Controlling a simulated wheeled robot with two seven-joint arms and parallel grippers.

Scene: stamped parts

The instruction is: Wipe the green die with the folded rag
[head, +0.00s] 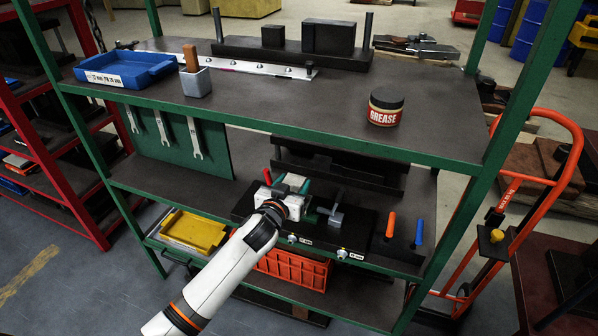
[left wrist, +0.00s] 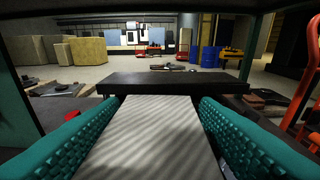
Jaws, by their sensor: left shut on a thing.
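My left gripper (head: 292,183) reaches over the middle shelf. In the left wrist view its teal fingers (left wrist: 158,130) are shut on a pale grey, flat-topped thing (left wrist: 150,140), which looks like the folded rag. In the head view, a small green patch (head: 312,216) shows just right of the gripper's body, low by the dark die block. It may be part of the green die, but the gripper hides most of that spot. I cannot tell whether the rag touches it. My right gripper is in neither view.
A grey block with a post (head: 337,217) stands right of the gripper. An orange-handled tool (head: 390,227) and a blue-handled tool (head: 418,233) stand further right. A yellow bin (head: 194,231) is left.

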